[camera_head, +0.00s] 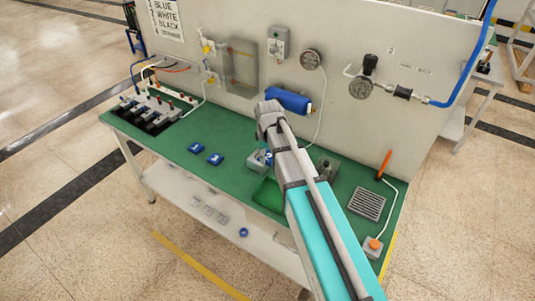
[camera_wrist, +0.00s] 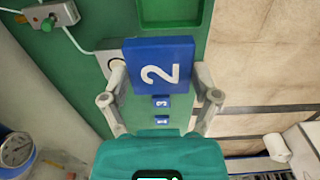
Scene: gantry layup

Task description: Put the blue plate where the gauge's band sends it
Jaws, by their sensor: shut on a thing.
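The blue plate marked 2 (camera_wrist: 160,65) sits between the two fingers of my gripper (camera_wrist: 161,88) in the wrist view, and my gripper is shut on it. In the head view a small part of the plate (camera_head: 268,156) shows beside my gripper (camera_head: 260,160), low over the green bench; my arm hides the rest. A round gauge (camera_head: 311,60) hangs on the grey panel, and a second one (camera_head: 359,88) sits on the pipe to its right. Their needles and bands are too small to read.
Two blue plates (camera_head: 196,148) (camera_head: 215,158) lie left on the bench, marked 3 and 1 in the wrist view. A green tray (camera_head: 266,195) lies at the front edge. A grey grate (camera_head: 367,204) and an orange-button box (camera_head: 373,246) are at right.

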